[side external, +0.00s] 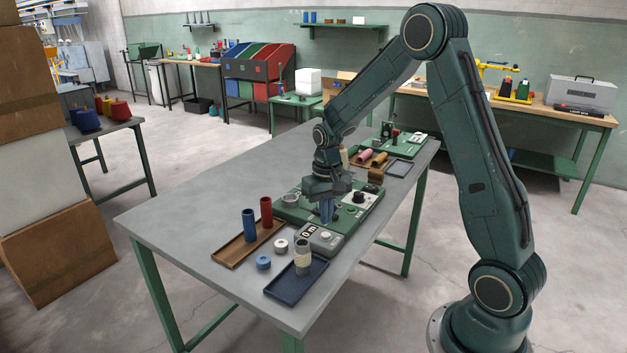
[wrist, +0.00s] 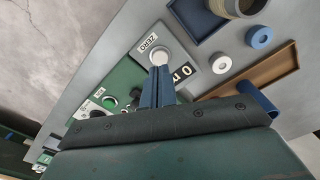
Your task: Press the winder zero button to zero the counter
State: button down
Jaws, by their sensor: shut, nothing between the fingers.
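The grey counter box (side external: 320,241) sits on the front end of the green winder base (side external: 288,213), on the grey table. In the wrist view the pale round zero button (wrist: 158,53) lies beside a white ZERO label (wrist: 149,41). The black and white counter display (wrist: 187,74) is to its right and shows a 0 and part of another mark. My gripper (side external: 327,220) points down over the box, its blue fingers shut and empty. In the wrist view the fingertips (wrist: 160,69) overlap the button's lower edge; I cannot tell whether they touch it.
A brown tray (side external: 232,254) with a blue and a red spool stands left of the box. A dark blue tray (side external: 290,289) with a beige thread spool is in front. White and blue rings lie between. Another green machine (side external: 392,145) stands at the far table end. The left table top is clear.

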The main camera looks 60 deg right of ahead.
aim_at(326, 235)
jog(key=shift+r, duration=1.65)
jog(key=s+a+r+n+t, duration=0.3)
jog(key=s+a+r, duration=0.55)
jog(key=r, duration=0.35)
jog(key=s+a+r+n+t, duration=0.1)
jog(key=s+a, duration=0.2)
jog(key=s, duration=0.3)
jog(key=s+a+r+n+t, duration=0.1)
jog(key=s+a+r+n, duration=0.1)
jog(key=s, duration=0.4)
jog(key=shift+s+a+r+t, duration=0.25)
jog(key=shift+a+t, duration=0.05)
jog(key=shift+a, duration=0.3)
